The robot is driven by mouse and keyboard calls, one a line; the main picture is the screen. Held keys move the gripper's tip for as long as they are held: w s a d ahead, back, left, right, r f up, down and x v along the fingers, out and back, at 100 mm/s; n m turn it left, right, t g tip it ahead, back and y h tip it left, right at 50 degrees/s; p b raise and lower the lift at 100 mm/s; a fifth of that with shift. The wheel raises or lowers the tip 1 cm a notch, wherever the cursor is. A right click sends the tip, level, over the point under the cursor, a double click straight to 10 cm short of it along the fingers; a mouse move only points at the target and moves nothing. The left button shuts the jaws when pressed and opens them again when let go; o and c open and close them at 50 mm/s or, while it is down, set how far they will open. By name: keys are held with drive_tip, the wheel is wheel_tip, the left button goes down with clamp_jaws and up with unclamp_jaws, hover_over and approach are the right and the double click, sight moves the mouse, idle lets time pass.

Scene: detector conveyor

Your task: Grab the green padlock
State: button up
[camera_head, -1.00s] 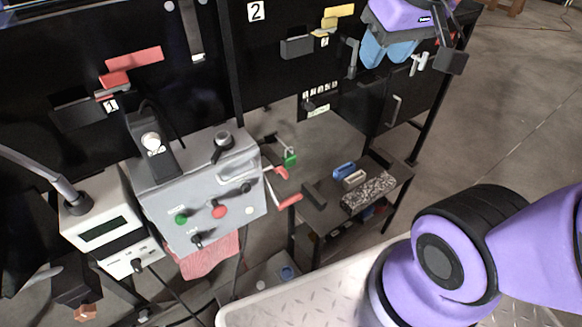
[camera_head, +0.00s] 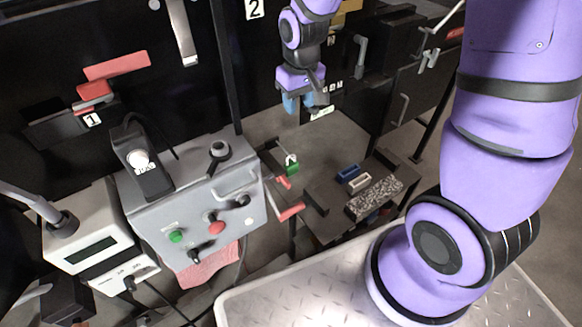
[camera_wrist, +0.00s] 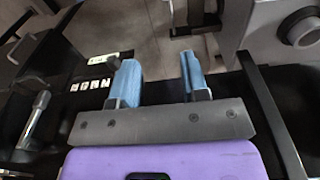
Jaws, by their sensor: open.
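The green padlock (camera_head: 292,167) with a light metal shackle is in the head view, beside the right side of the grey control box, by the red-handled tool. My gripper (camera_head: 304,106), purple with blue fingers, hangs above it and slightly to the right, clear of the padlock. In the wrist view the two blue fingers (camera_wrist: 160,75) stand apart with nothing between them. I cannot make out the padlock in the wrist view.
The grey control box (camera_head: 190,190) with buttons stands left of the padlock. A low dark table (camera_head: 335,215) holds a blue block (camera_head: 347,172), a white block (camera_head: 359,184) and a speckled block (camera_head: 375,196). Black panels (camera_head: 110,40) rise behind.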

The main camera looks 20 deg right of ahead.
drive_tip(key=g, duration=0.1)
hover_over(291, 156)
wheel_tip(291, 156, down, 8)
drive_tip(key=shift+w+d+f, duration=0.1)
drive_tip(key=shift+w+f, duration=0.05)
drive_tip(key=shift+f, duration=5.3)
clamp_jaws()
